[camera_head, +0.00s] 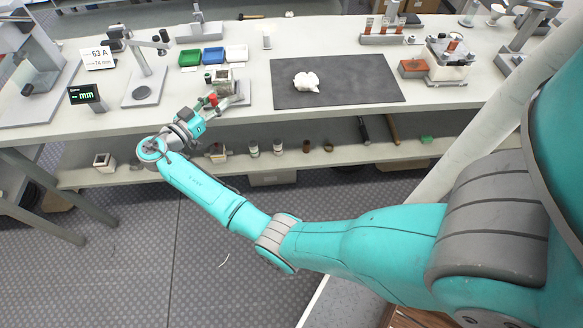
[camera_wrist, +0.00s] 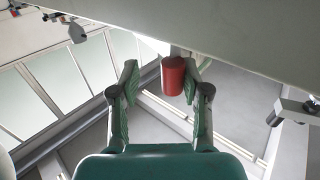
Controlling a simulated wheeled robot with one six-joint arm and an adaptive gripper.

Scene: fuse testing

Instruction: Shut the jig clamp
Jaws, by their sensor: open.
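The jig (camera_head: 225,76) is a small pale block-like fixture near the front edge of the bench, left of the dark mat. The red clamp handle (camera_head: 212,100) shows at its front, partly among my gripper's parts. In the wrist view the red handle (camera_wrist: 173,76) is a short cylinder between my two fingertips, closer to the right one. My gripper (camera_head: 228,103) is open around the handle, and its fingers also show in the wrist view (camera_wrist: 160,80). A gap shows on the left of the handle; whether the right finger touches it I cannot tell. The clamp's arm is mostly hidden.
Green, blue and white bins (camera_head: 213,55) stand behind the jig. A stand (camera_head: 143,90) and a display reading mm (camera_head: 86,95) are at its left. A white crumpled object (camera_head: 306,82) lies on the dark mat (camera_head: 365,85). A lower shelf (camera_head: 330,155) runs beneath the bench.

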